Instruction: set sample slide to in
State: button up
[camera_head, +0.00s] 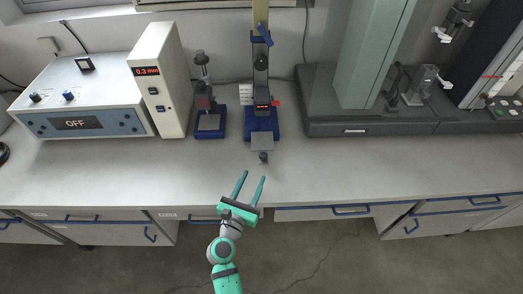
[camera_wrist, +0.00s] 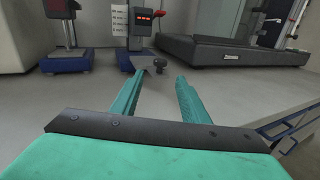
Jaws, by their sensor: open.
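The sample slide is a grey plate (camera_head: 263,141) with a small dark knob (camera_head: 263,157) at its front end. It sticks out from the front of a blue-based measuring device (camera_head: 261,122) with a red display. In the wrist view the plate (camera_wrist: 148,62) and knob (camera_wrist: 160,64) lie ahead, between and beyond my fingertips. My gripper (camera_head: 253,180) is open and empty, over the front part of the bench, apart from the knob.
A smaller blue-based stand (camera_head: 209,122) is left of the device. A white box reading 0.3 mm (camera_head: 160,85) and a console reading OFF (camera_head: 78,105) stand further left. A large dark-based machine (camera_head: 360,128) is on the right. The bench front (camera_head: 330,165) is clear.

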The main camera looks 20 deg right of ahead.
aim_at(262, 158)
jog(key=shift+w+d+r, duration=0.35)
jog(key=shift+w+d, duration=0.2)
jog(key=shift+w, duration=0.15)
jog(key=x, duration=1)
jog(key=shift+r, duration=0.1)
grip_shut()
